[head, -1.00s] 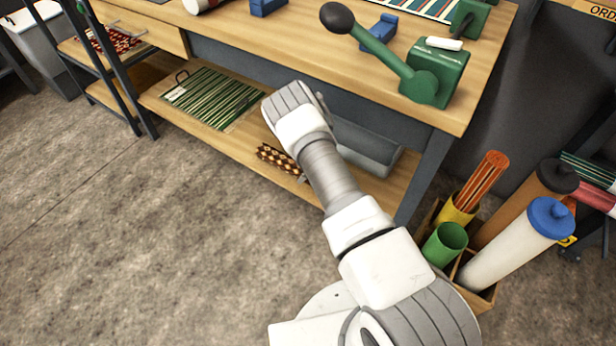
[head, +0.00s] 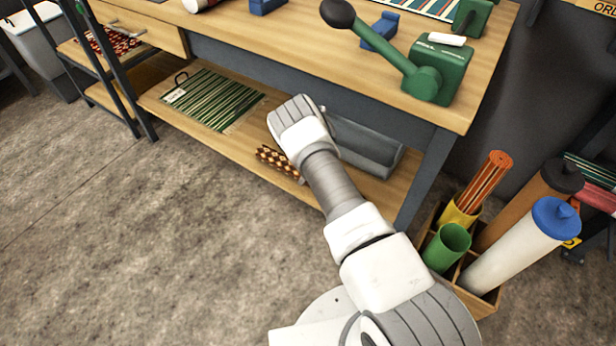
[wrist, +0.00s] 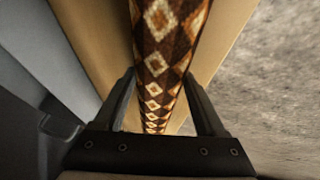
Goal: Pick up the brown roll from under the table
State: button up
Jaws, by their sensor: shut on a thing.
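The brown roll (head: 275,158) has a diamond pattern in brown, orange and cream. It is at the table's lower shelf (head: 190,128), near the front edge, and my arm hides part of it in the head view. In the wrist view the roll (wrist: 158,60) runs lengthwise between the two fingers of my gripper (wrist: 160,92), which is shut on it. In the head view the fingers are hidden behind my wrist. I cannot tell whether the roll touches the shelf.
A grey bin (head: 365,150) stands on the shelf right of my wrist. A green striped mat (head: 215,100) lies to the left. The tabletop (head: 330,50) overhangs the shelf. A box of rolls (head: 485,300) stands at right. The floor in front is clear.

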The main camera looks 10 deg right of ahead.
grip_shut()
jog(key=shift+r, duration=0.2)
